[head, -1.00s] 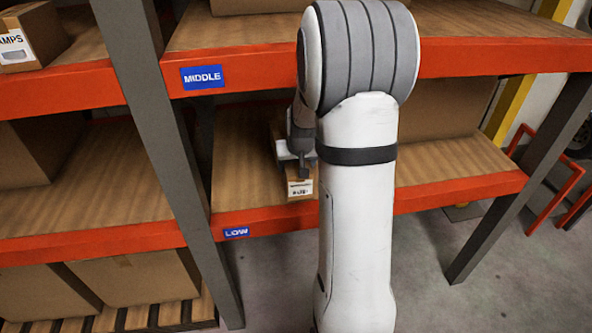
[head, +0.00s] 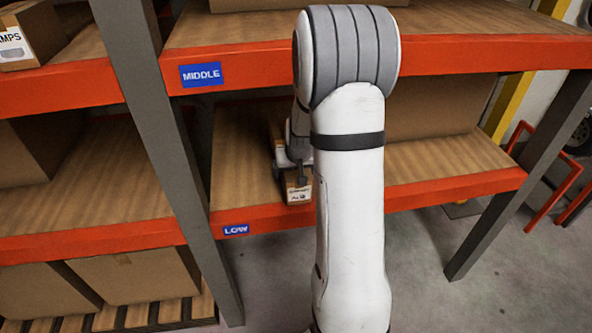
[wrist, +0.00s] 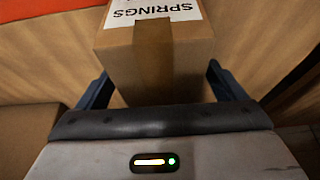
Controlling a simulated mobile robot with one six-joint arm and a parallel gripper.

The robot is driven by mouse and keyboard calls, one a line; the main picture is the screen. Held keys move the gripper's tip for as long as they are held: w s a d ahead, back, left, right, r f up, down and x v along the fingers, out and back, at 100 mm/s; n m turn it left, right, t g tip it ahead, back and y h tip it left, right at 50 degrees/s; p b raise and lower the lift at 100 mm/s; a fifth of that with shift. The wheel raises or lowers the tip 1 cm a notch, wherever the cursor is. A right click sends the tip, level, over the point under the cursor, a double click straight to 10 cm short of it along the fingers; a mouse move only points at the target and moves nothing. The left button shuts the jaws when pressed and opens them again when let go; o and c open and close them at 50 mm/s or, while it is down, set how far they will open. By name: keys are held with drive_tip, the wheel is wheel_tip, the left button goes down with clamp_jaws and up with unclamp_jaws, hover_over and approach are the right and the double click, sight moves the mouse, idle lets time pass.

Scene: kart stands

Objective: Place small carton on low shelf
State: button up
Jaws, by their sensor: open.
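The small carton (head: 298,192) is brown with a white label and stands on the low shelf (head: 247,185), near its front edge. In the wrist view the carton (wrist: 165,65) shows a label reading SPRINGS and a strip of brown tape. My gripper (head: 291,172) is at the carton in the head view, partly hidden by my arm. In the wrist view my gripper (wrist: 160,90) is open, with one finger on each side of the carton and a gap visible beside it. The carton's underside is hidden.
A blue LOW sign (head: 236,230) marks the shelf's orange front edge. The middle shelf (head: 250,75) is above. A large brown box (head: 430,108) stands on the low shelf to the right, behind my arm. A grey upright (head: 165,150) is to the left.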

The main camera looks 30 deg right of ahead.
drive_tip(key=shift+r, duration=0.5)
drive_tip(key=v, duration=0.6)
drive_tip(key=shift+s+a+r, duration=0.15)
drive_tip(key=shift+s+r, duration=0.15)
drive_tip(key=shift+s, duration=0.05)
drive_tip(key=s+a+r+n, duration=0.1)
drive_tip(key=s+a+r, duration=0.1)
drive_tip(key=s+a, duration=0.3)
drive_tip(key=s+a+r+n+g, duration=0.1)
drive_tip(key=s+a+r, duration=0.2)
drive_tip(key=s, duration=0.6)
drive_tip(key=s+a+r+n+y, duration=0.1)
drive_tip(key=s+a+r, duration=0.1)
drive_tip(key=s+a, duration=0.5)
drive_tip(key=shift+s+a+r+g, duration=0.3)
drive_tip(key=shift+s+r, duration=0.1)
drive_tip(key=shift+s, duration=0.2)
